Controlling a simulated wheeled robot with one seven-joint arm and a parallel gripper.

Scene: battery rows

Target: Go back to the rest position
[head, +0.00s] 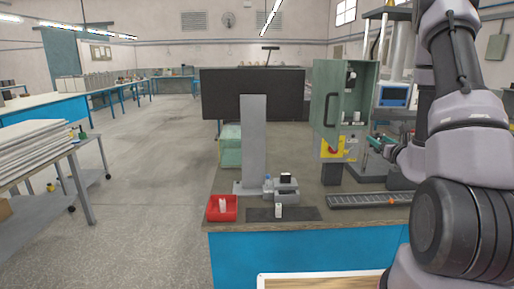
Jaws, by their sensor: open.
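My gripper (379,145) is at the right of the head view, small and partly hidden by my own arm. It is open, and I see nothing held in it. It is in front of the machine with the blue screen, to the right of the green cabinet (328,95) and above the workbench (330,200). A white cylinder (278,211) stands upright on a dark mat (258,214) near the bench's front edge. A red tray (230,216) to its left holds white pieces (222,205).
A grey fixture (285,187) with a dark block stands behind the mat. A dark panel on a grey post (254,140) rises behind. A roller strip (370,200) lies at right. A machine with a blue screen (394,95) stands behind my arm. Open floor (150,180) is at left.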

